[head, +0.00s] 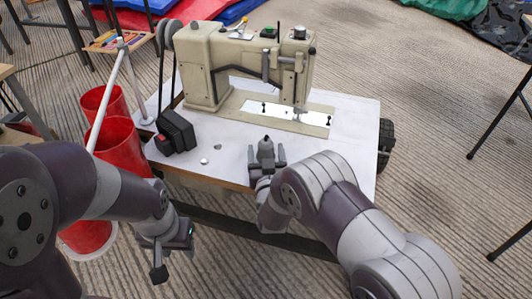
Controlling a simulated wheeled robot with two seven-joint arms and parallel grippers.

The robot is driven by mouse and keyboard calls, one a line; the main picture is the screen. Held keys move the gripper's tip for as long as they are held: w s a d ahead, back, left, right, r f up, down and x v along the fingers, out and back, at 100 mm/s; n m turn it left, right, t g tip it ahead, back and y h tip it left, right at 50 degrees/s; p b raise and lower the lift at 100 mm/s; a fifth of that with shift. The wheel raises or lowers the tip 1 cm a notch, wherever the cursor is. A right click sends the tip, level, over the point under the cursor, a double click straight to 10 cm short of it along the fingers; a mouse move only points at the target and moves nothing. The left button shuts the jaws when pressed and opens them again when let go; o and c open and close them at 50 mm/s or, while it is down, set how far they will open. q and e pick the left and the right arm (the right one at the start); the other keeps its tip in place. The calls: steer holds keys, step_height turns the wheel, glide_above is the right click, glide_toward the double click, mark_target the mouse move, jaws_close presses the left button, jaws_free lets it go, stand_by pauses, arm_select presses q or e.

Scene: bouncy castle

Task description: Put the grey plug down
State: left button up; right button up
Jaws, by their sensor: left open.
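The grey plug (266,149) is a small, dark grey piece with a narrow top. It stands upright between the fingers of my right gripper (267,158), over the front part of the white sewing table (345,125). The fingers are on either side of it and appear shut on it. Whether its underside touches the tabletop is hidden by the gripper. My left gripper (174,254) is open and empty, low in front of the table's front left edge and pointing down.
A cream sewing machine (204,66) stands along the back of the table. A black box with a red part (176,132) and a small white piece (204,161) lie at the front left. Red buckets (118,143) stand left. The tabletop's right end is clear.

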steer(key=shift+r, duration=0.1)
steer(key=shift+s+r+p, duration=0.15)
steer(key=shift+s+p, duration=0.2)
steer(key=shift+p, duration=0.05)
steer(key=s+p, duration=0.4)
steer(key=s, duration=0.7)
steer(key=w+d+g, duration=0.1)
steer(key=d+g, duration=0.1)
steer(key=w+d+g, duration=0.1)
steer(key=w+g, duration=0.1)
steer(key=shift+d+r+m, duration=0.2)
steer(key=shift+d+m, duration=0.15)
steer(key=shift+m, duration=0.05)
steer(key=d+g, duration=0.1)
steer(key=s+d+g, duration=0.1)
steer(key=d+r+g, duration=0.1)
steer(key=shift+s+d+g, duration=0.25)
steer(key=shift+s+g, duration=0.1)
steer(key=shift+g, duration=0.05)
steer(key=s+d+r+g, duration=0.2)
steer(key=s+d+g, duration=0.2)
steer(key=s, duration=0.5)
steer(key=s+d+r+g+h, duration=0.1)
steer(key=s+d+r+g, duration=0.1)
steer(key=s+d+g, duration=0.2)
steer(key=s+d, duration=0.3)
steer(key=s, duration=0.2)
steer(key=shift+g, duration=0.4)
